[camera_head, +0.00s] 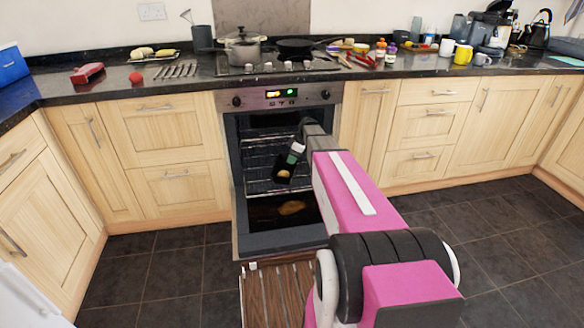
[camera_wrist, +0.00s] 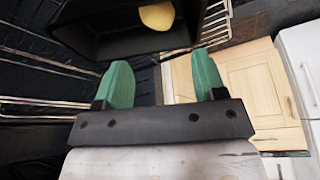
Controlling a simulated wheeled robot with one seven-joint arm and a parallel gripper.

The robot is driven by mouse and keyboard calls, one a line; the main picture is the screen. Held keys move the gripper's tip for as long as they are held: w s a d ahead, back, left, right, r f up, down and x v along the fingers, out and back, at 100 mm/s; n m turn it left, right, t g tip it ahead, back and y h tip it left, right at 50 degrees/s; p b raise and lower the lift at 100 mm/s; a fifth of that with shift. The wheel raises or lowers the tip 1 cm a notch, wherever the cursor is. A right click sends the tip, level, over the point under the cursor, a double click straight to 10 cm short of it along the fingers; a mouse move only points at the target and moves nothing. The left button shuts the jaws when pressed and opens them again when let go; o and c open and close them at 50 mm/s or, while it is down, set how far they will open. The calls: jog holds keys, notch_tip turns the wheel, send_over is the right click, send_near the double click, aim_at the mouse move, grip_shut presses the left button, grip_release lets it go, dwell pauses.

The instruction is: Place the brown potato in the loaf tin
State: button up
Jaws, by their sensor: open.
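A dark loaf tin (camera_wrist: 100,30) is inside the open oven, at the top of the wrist view. The potato also shows as a small tan shape in the dark tin in the head view (camera_head: 284,174). My gripper (camera_wrist: 161,68) is open, with its two green fingers apart and nothing between them. The fingers are just short of the tin and the potato. In the head view my gripper (camera_head: 297,148) is at the oven opening, partly hidden by my arm.
The oven door (camera_head: 285,243) is folded down, with a brown patch on its inner face. Wire racks (camera_head: 262,160) line the oven. The counter (camera_head: 160,85) holds a red block, a tomato-like ball, cutlery, pots and cups. The floor on both sides is clear.

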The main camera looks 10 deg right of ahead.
jog(key=s+a+m+g+h, duration=0.1)
jog(key=s+a+m+h, duration=0.3)
jog(key=s+m, duration=0.9)
jog(key=s, duration=1.7)
jog(key=shift+s+r+g, duration=0.3)
jog(key=shift+s+r, duration=0.1)
